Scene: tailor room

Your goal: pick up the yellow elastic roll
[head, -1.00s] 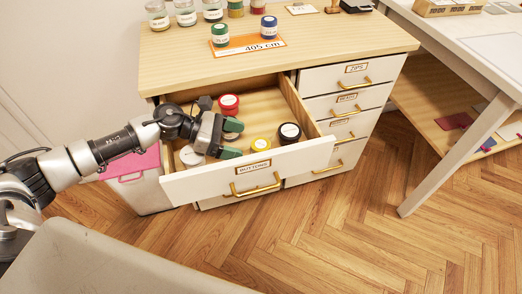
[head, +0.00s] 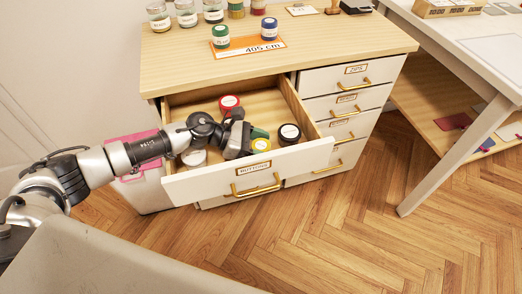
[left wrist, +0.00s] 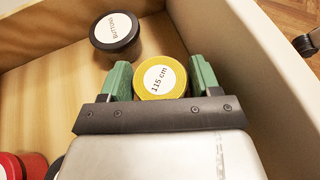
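The yellow elastic roll (head: 261,145) stands in the open drawer near its front wall. In the left wrist view the yellow roll (left wrist: 160,78) shows a white lid reading "115 cm". My left gripper (head: 255,143) is down in the drawer at the roll. In the left wrist view the green fingers of my left gripper (left wrist: 161,80) are apart, one on each side of the roll. Only narrow gaps, if any, show between fingers and roll, and no firm grip is visible. The gripper hides part of the roll in the head view. My right gripper is out of view.
The drawer's front wall is close beside the gripper. Jars and spools stand on the cabinet top (head: 340,40).

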